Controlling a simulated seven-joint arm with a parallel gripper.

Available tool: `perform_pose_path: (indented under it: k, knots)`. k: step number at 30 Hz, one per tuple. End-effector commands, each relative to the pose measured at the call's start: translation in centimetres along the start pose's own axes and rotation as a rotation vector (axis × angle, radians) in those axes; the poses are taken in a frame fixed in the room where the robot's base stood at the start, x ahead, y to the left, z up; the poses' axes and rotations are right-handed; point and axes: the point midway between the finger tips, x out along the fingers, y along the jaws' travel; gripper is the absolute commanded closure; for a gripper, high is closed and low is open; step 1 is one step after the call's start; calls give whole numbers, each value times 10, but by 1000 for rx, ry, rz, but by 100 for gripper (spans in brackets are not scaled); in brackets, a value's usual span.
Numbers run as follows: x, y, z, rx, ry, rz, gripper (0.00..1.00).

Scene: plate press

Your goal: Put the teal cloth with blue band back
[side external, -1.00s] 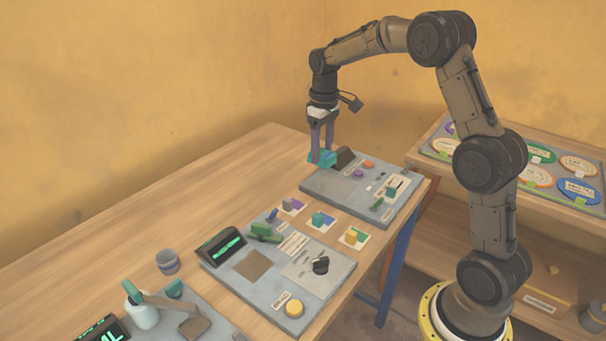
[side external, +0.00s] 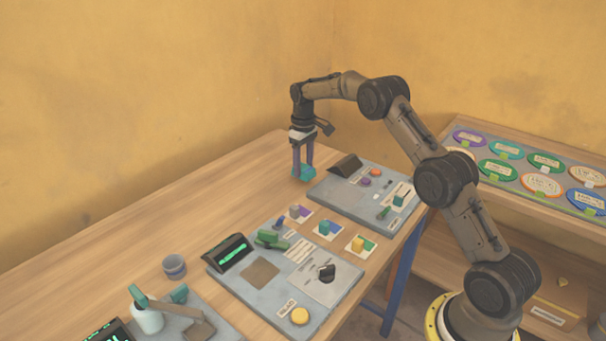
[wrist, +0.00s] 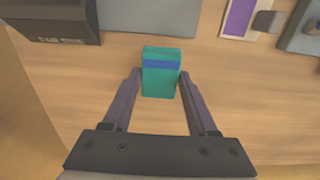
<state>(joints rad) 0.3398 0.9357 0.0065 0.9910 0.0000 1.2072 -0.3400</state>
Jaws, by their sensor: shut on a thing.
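The teal cloth with blue band (wrist: 161,72) is a small folded block between my fingertips in the wrist view, its blue band across the upper part. My gripper (wrist: 157,88) is shut on it. In the side view my gripper (side external: 303,170) points straight down with the teal cloth (side external: 304,174) at its tips, over bare wood just left of the far grey panel. The cloth is at or close above the table top; I cannot tell if it touches.
The far grey panel (side external: 338,198) carries a dark box (side external: 345,165) beside my gripper. Cards with small blocks, including a purple card (wrist: 239,18), lie between the panels. A grey cup (side external: 174,267) stands at left. The table's left side is largely clear.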

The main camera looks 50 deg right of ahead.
Motion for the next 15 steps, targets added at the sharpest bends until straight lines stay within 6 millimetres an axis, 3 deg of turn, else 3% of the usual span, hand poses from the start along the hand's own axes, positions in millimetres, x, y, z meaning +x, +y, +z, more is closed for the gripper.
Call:
perform_pose_path:
  k: [7,15]
  knots:
    - [32,1,-2,0,-3,-1,86]
    - [34,1,-2,0,-1,0,86]
